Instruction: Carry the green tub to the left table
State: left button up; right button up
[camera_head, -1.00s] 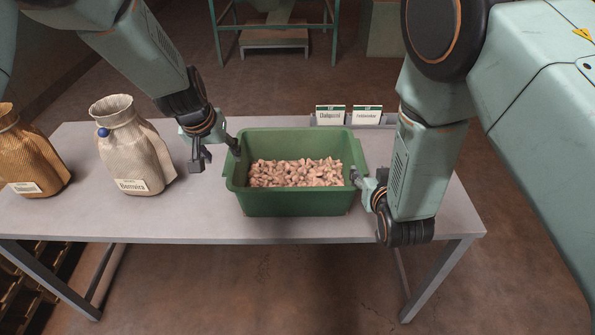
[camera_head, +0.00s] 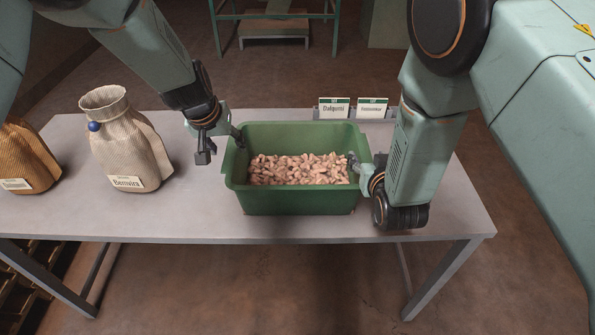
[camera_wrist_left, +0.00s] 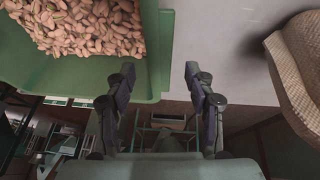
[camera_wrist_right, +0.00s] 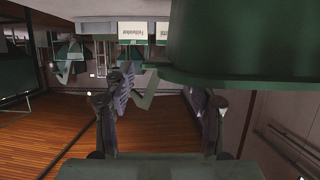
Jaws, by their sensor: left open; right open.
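The green tub (camera_head: 290,203) stands upright on the grey table (camera_head: 150,222) and holds many pale brown nuts (camera_head: 300,169). My left gripper (camera_head: 221,146) is open at the tub's left end, with one finger near the rim and the other outside. In the left wrist view, the tub's rim (camera_wrist_left: 160,50) runs between the open fingers (camera_wrist_left: 160,92). My right gripper (camera_head: 362,170) is open at the tub's right end, with a fingertip over the rim. The right wrist view shows the tub's green wall (camera_wrist_right: 235,40) close ahead; exact contact is unclear.
A pale sack (camera_head: 128,145) labelled Bemvira and a brown sack (camera_head: 28,160) stand left of the tub. Two label cards (camera_head: 353,108) stand at the table's back edge. A green-framed stand (camera_head: 273,25) is on the floor behind.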

aim_at(231, 151)
pick_arm(q)
jog(key=x, duration=0.5)
jog(key=shift+w+f, duration=0.2)
jog(key=shift+f, duration=0.15)
pick_arm(e)
jog(key=x, duration=0.5)
jog(key=shift+w+f, duration=0.15)
jog(key=shift+w, duration=0.2)
pick_arm(q)
jog(key=shift+d+r, duration=0.1)
pick_arm(e)
jog(key=shift+d, duration=0.1)
jog(key=shift+s, duration=0.1)
pick_arm(q)
jog(key=c, duration=0.3)
pick_arm(e)
jog(key=shift+c, duration=1.4)
pick_arm(q)
jog(key=c, duration=0.5)
pick_arm(e)
jog(key=c, duration=0.5)
pick_arm(q)
grip_shut()
pick_arm(e)
grip_shut()
pick_arm(q)
jog(key=shift+w, duration=0.1)
